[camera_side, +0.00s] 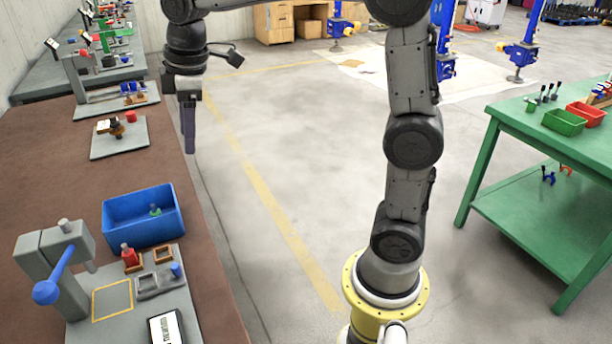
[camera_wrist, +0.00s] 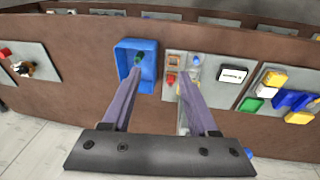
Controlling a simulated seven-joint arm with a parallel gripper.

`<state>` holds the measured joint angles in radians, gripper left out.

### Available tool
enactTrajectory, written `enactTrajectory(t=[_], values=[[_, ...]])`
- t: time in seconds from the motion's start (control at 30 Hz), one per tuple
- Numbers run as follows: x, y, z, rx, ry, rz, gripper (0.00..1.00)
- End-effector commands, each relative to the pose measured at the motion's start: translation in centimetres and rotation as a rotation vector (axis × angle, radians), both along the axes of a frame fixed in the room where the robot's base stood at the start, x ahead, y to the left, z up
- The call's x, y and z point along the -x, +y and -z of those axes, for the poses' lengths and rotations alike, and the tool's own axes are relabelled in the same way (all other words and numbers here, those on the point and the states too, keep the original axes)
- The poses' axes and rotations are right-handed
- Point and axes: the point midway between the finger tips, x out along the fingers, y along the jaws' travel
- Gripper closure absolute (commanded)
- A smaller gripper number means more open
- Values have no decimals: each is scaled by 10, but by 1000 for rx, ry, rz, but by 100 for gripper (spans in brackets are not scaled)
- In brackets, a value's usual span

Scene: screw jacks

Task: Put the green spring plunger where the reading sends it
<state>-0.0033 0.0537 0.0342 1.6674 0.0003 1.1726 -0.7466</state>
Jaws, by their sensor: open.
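The green spring plunger (camera_side: 155,209) is inside the blue bin (camera_side: 108,233), near its right part in the side view. In the wrist view the plunger (camera_wrist: 138,60) lies in the upper part of the blue bin (camera_wrist: 123,48). My gripper (camera_side: 189,148) hangs over the bench's right edge, well beyond the bin, open and empty. In the wrist view its fingers (camera_wrist: 158,90) are spread apart. A small display (camera_side: 165,328) lies on the grey plate; it shows in the wrist view (camera_wrist: 233,75), its text too small to read.
The grey plate (camera_side: 110,280) holds a press with a blue-handled lever (camera_side: 62,272), a red plunger (camera_side: 128,256) in a brown holder, an empty brown square holder (camera_side: 163,254), a grey holder (camera_side: 147,287) and a blue piece (camera_side: 176,270). Another plate (camera_side: 103,150) lies farther back.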

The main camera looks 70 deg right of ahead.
Motion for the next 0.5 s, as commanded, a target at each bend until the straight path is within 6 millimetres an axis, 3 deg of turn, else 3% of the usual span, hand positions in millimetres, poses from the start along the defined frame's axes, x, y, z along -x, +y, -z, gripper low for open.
enactTrajectory(t=[0.03, 0.23, 0.4, 0.5], values=[[24, 0, -6, -14, -29, 58, 40], [109, -1, -5, -88, -126, 311, 40], [174, -1, 16, -166, -200, 510, 40], [201, -1, 32, -207, -233, 600, 40]])
